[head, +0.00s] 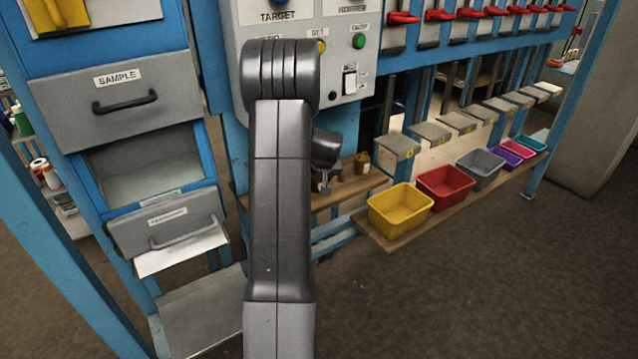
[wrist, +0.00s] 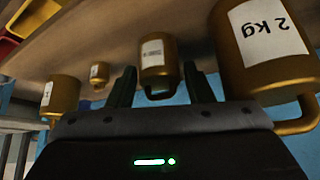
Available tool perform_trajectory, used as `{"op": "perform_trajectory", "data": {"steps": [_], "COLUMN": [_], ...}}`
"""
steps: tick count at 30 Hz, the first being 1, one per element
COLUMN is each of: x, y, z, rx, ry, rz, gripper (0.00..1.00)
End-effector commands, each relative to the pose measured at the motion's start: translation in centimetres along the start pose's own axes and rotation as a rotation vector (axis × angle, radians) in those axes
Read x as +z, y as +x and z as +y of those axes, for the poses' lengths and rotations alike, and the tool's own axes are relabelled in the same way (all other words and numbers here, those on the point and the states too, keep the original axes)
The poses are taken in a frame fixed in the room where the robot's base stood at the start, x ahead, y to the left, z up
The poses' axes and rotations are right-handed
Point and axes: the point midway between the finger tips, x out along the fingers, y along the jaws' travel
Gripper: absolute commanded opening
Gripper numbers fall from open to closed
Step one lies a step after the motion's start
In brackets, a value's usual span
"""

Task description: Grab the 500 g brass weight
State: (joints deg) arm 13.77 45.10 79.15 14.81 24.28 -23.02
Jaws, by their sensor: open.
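Several brass weights with white labels and hook-like handles show in the wrist view. A mid-sized brass weight (wrist: 158,62) lies ahead of and between the fingers of my gripper (wrist: 160,84); its label is too small to read, so I cannot tell if it is the 500 g one. My gripper is open, with nothing clearly held. A large weight marked 2 kg (wrist: 262,48) is close on the right. A small weight (wrist: 99,73) and another weight (wrist: 63,94) are on the left, labels unreadable. In the head view my arm hides most of the gripper (head: 325,186); one brass weight (head: 363,163) shows beside it.
The weights stand on a wooden shelf (head: 333,200) on the blue frame. Yellow (head: 400,208), red (head: 446,187) and grey (head: 481,168) bins stand on a lower board to the right. Drawers (head: 120,98) are on the left. The floor in front is clear.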

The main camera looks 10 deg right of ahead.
Motion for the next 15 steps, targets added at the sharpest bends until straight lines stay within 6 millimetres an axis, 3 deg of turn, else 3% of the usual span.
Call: {"op": "perform_trajectory", "data": {"steps": [2, 9, 15], "x": [-0.01, -0.01, -0.12], "y": [-0.02, -0.04, -0.11], "z": [0.00, 0.00, 0.02], "rx": [0.000, 0.000, 0.001], "ry": [0.000, 0.000, -0.001], "rz": [0.000, 0.000, 0.002], "gripper": [0.47, 0.02, 0.00]}}
